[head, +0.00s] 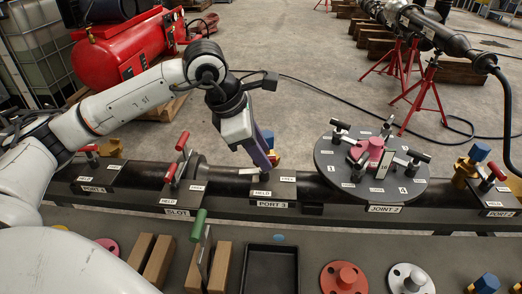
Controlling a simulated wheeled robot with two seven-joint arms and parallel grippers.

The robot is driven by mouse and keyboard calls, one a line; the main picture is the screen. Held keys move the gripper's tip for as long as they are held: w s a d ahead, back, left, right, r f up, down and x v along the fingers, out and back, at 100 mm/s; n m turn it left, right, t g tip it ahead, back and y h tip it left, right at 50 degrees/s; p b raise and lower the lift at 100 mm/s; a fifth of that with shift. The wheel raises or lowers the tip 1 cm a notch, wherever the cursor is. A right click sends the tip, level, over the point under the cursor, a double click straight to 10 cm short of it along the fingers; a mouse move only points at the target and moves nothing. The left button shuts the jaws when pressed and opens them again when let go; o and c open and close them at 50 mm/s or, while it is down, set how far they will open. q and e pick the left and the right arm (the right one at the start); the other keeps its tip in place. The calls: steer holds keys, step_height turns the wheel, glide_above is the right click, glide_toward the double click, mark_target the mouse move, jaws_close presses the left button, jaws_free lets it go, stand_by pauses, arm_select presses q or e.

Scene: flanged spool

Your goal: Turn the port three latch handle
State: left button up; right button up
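The port three station sits on the dark pipe rail in the middle, with its PORT 3 label (273,205) on the front edge. My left gripper (268,164) reaches down over it, fingers pointing at the station's top plate. A thin silver bar (250,171) shows just left of the fingertips; it may be part of the latch handle, whose grip is hidden by the fingers. A blue-topped yellow fitting (268,138) shows partly behind the fingers. I see the fingers nearly side-on, so their opening and any contact with the handle cannot be told. My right gripper is out of view.
A round dark JOINT 2 plate (370,170) with several handles stands close to the right. Red latch handles (182,141) rise at SLOT to the left. In front lie a black tray (270,270), wooden blocks (160,260) and a green-handled tool (198,226).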

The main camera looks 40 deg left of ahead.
arm_select(q)
steer(key=v, duration=1)
steer(key=shift+r, duration=0.15)
